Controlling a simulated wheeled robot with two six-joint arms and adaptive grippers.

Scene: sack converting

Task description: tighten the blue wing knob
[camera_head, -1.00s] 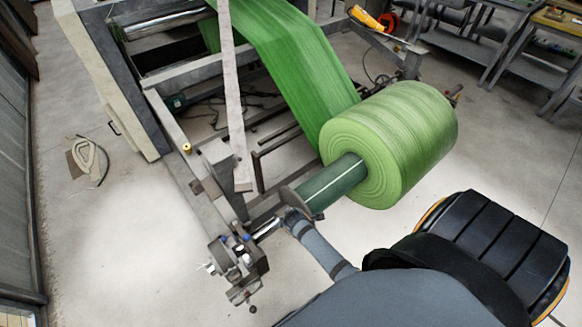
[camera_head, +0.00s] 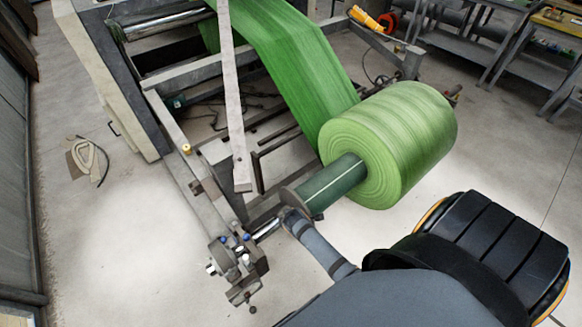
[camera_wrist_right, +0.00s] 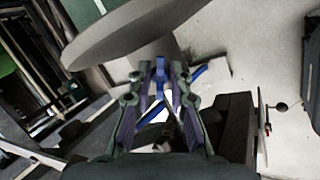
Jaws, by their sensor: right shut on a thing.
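The blue wing knob (camera_wrist_right: 160,74) is in the right wrist view, with its blue wings spread between and beside my fingers. My right gripper (camera_wrist_right: 161,84) is shut on it, one finger on each side. In the head view my right gripper (camera_head: 286,214) is at the metal shaft (camera_head: 267,230), just below the round flange (camera_head: 293,197) of the roll's core. The knob cannot be made out there; my gripper seems to hide it. My left gripper is not in view.
A large green roll (camera_head: 400,140) sits on the dark green core (camera_head: 333,187), its web running up into the machine frame. A bearing block (camera_head: 238,262) with small blue parts stands at the shaft's end. Floor at the left is mostly clear, with a small item (camera_head: 88,158) lying there.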

